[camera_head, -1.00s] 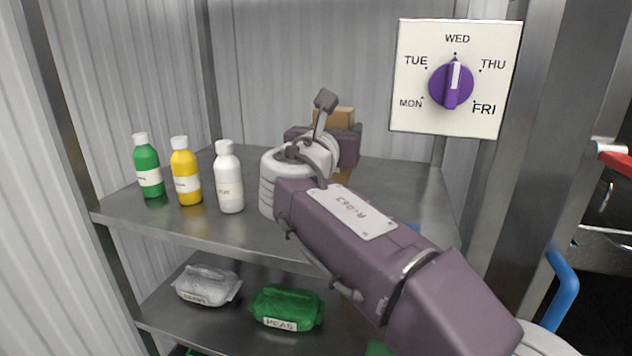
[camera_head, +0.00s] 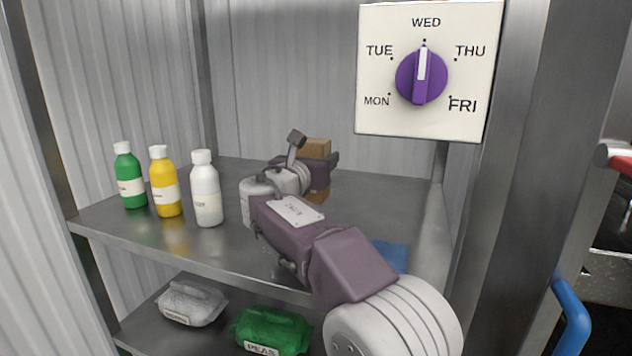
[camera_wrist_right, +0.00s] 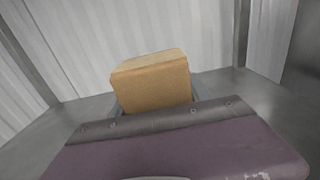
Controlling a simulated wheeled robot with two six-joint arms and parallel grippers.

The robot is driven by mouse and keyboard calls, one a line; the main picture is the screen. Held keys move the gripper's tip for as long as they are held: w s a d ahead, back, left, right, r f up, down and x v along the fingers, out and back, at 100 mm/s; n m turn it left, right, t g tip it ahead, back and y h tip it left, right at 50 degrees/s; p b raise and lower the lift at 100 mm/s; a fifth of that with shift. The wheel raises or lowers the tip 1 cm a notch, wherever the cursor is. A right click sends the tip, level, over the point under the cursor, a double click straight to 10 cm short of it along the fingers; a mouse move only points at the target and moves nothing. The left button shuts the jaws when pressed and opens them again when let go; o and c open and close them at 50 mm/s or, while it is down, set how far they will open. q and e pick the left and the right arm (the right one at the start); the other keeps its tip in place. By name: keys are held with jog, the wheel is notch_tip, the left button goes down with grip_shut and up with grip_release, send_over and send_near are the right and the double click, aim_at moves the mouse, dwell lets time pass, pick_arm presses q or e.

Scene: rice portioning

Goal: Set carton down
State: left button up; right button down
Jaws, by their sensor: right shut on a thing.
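In the right wrist view the carton sits between the fingers (camera_wrist_right: 155,95), upright and nearly level. Its underside is hidden, so I cannot tell whether it touches the shelf. My left gripper is not in view.
Green (camera_head: 130,178), yellow (camera_head: 165,183) and white (camera_head: 206,190) bottles stand left of my arm. A blue item (camera_head: 389,256) lies at the front right of the shelf. Grey (camera_head: 192,302) and green (camera_head: 272,331) bags lie below. A dial panel (camera_head: 428,70) hangs at upper right.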

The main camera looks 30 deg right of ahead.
notch_tip(320, 180, down, 4)
jog(key=b, duration=0.3)
jog(key=shift+f, duration=0.15)
jog(key=shift+c, duration=2.4)
grip_release()
jog(key=v, duration=0.6)
jog(key=p+v, duration=0.1)
jog(key=v, duration=0.4)
jog(key=shift+s+a+r+p, duration=0.2)
jog(key=shift+s+a+p, duration=0.05)
jog(key=shift+a+p, duration=0.1)
jog(key=shift+s, duration=0.1)
jog(key=shift+f, duration=0.1)
